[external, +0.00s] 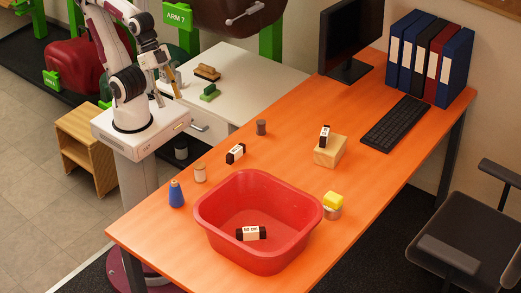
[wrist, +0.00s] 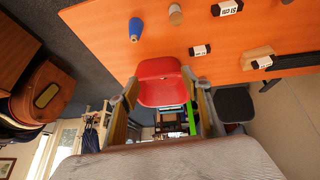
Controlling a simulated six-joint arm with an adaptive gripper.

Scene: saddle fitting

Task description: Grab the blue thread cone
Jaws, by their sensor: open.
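The blue thread cone (external: 176,194) stands upright on the orange table near its left edge, left of the red tub. It has a pale tip. In the wrist view the blue cone (wrist: 136,30) shows near the top, left of centre. My gripper (external: 170,82) is raised above the white cabinet side, well away from the cone. In the wrist view its two fingers (wrist: 162,98) are spread apart, with no object held between them.
A red tub (external: 258,215) holds a black-and-white labelled piece (external: 250,233). A beige spool (external: 200,173) stands just right of the cone. A labelled piece (external: 235,153), dark spool (external: 261,127), wooden block (external: 316,152) and yellow item (external: 333,200) are farther right.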

